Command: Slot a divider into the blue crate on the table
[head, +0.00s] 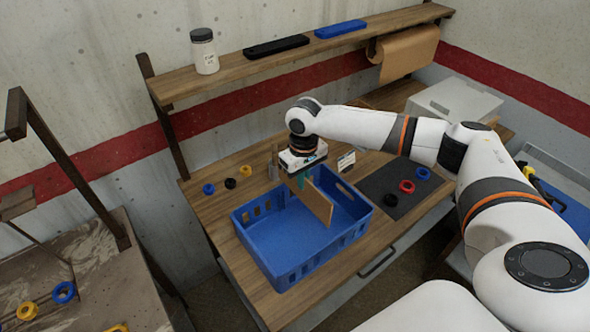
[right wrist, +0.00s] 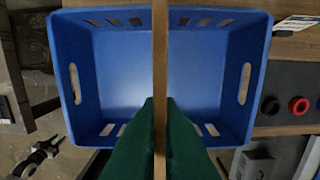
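The blue crate (head: 318,256) sits open on the wooden table, with no other divider visible in it. My right gripper (head: 301,179) is over the crate's far part, pointing down. Its green fingers are shut on a thin light-brown divider (head: 317,202), held upright on edge. In the right wrist view the divider (right wrist: 160,60) is seen edge-on, running across the middle of the crate (right wrist: 110,75) between the green fingertips (right wrist: 160,115). I cannot tell whether its lower edge is inside the crate or just above it. My left gripper is not in view.
A dark mat (head: 398,187) with several rings lies right of the crate. More rings (head: 231,184) and a small card (head: 346,161) are behind it. A shelf (head: 290,50) holds a jar (head: 204,52) and two trays. A grey box (head: 452,103) stands at the right.

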